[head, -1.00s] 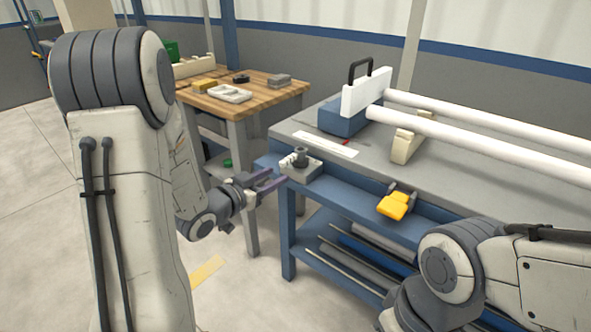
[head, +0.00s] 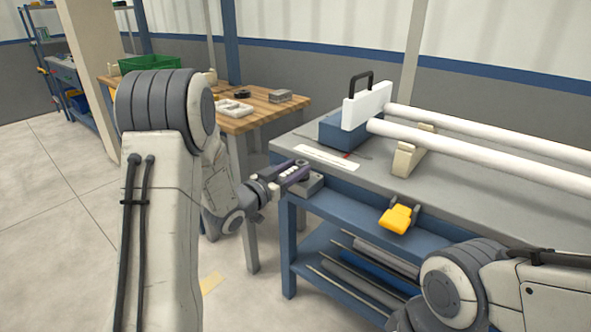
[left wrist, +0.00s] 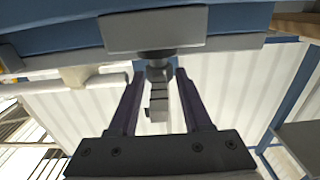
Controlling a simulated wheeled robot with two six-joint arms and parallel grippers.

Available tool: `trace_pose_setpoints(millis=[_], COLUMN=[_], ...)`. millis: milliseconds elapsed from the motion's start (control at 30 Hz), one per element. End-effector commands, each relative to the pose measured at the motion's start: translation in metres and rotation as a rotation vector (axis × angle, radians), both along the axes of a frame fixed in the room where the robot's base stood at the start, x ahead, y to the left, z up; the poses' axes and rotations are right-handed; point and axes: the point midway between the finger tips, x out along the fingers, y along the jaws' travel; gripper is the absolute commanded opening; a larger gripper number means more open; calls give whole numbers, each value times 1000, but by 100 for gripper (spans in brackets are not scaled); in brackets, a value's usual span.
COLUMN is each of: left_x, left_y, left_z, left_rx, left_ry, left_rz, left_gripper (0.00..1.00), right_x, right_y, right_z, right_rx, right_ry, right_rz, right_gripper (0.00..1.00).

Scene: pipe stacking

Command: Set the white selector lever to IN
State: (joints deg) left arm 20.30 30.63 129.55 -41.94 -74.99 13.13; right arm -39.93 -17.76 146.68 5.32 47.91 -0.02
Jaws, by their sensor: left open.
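The selector's grey box (head: 308,186) sits at the near left corner of the blue bench. It also shows at the top of the left wrist view (left wrist: 153,30). My left gripper (head: 297,172) is over the box in the head view and hides most of its top. In the left wrist view, the gripper's two dark fingers (left wrist: 160,76) are open, one on each side of a grey stepped post (left wrist: 158,98) that joins the box. Gaps show between the post and both fingers. The lever's white colour and the IN mark cannot be made out. My right gripper is out of view.
A yellow handle (head: 397,219) sits on the bench front. White pipes (head: 480,150) rest on a cream support (head: 408,158), near a white plate with a black handle (head: 367,104). A wooden table (head: 262,112) stands behind left. Several pipes lie on the lower shelf.

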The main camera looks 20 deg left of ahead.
Motion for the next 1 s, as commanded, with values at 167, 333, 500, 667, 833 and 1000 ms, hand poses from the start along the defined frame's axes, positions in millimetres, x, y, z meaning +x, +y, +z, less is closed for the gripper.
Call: trace_pose_setpoints(millis=[167, 333, 500, 667, 833, 1000], left_x=[3, 2, 2, 2, 2, 2], left_y=[-1, -1, -1, -1, -1, -1], left_z=[0, 0, 0, 0, 0, 0], left_rx=[0, 0, 0, 0, 0, 0], left_ry=[1, 0, 0, 0, 0, 0], left_rz=[0, 0, 0, 0, 0, 0], left_gripper=[49, 33, 0, 0, 0, 0], right_x=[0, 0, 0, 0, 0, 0], right_y=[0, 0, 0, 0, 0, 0], right_z=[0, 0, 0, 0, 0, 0], right_rx=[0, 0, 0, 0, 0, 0], right_ry=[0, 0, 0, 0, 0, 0], right_rz=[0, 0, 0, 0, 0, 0], right_gripper=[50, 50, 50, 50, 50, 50])
